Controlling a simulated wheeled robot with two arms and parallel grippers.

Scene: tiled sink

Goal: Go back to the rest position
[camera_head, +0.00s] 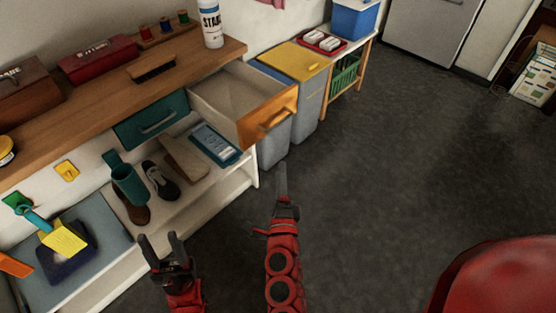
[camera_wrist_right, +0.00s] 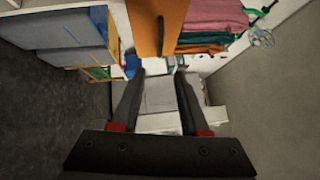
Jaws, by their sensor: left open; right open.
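My left gripper (camera_head: 162,238) is in the lower middle of the head view, in front of the low shelf, with its two fingers apart and nothing between them. My right gripper (camera_head: 282,178) is to its right, over the dark floor just in front of the orange-fronted drawer; in the head view its fingers line up edge-on. In the right wrist view my right gripper (camera_wrist_right: 160,74) shows two fingers spread wide with nothing held. The orange-fronted drawer (camera_head: 275,112) is pulled out from the wooden counter, and its visible inside looks empty. Its orange front also shows in the right wrist view (camera_wrist_right: 150,22).
The wooden counter (camera_head: 100,90) carries a red box (camera_head: 98,60), a brush (camera_head: 151,68) and a white bottle (camera_head: 211,25). Shoes (camera_head: 160,181) stand on the low shelf. A yellow-lidded bin (camera_head: 295,62) stands beyond the drawer. The dark floor (camera_head: 400,140) at right is clear.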

